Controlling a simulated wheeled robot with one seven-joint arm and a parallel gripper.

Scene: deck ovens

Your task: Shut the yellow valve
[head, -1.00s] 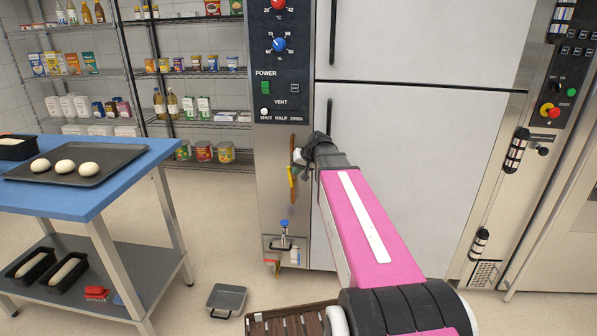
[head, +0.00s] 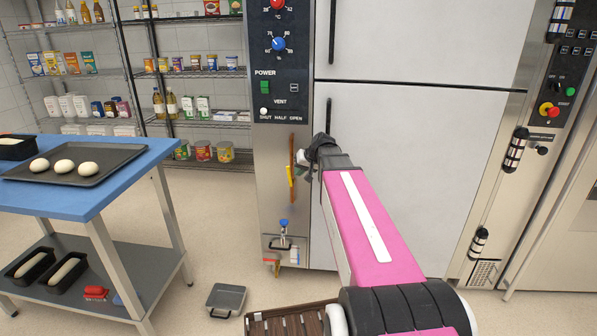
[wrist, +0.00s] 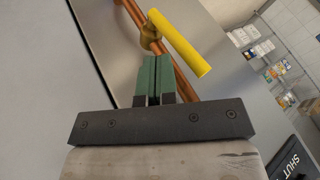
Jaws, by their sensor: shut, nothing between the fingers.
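The valve's yellow handle (head: 290,177) sits on a vertical copper pipe (head: 292,148) on the steel panel below the oven controls. In the wrist view the yellow handle (wrist: 180,43) is a plain bar beside a brass valve body (wrist: 149,37) on the copper pipe (wrist: 130,14). The bar lies at a small angle to the pipe, close to parallel. My gripper (head: 303,168) is just right of the pipe. In the wrist view its green fingertips (wrist: 156,60) are together and empty, just below the valve body; I cannot tell if they touch it.
A control panel (head: 279,90) is above the valve, and a white door (head: 420,160) is to its right. A blue-topped table (head: 75,205) with dough stands left. A small blue-topped fitting (head: 284,226) is below.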

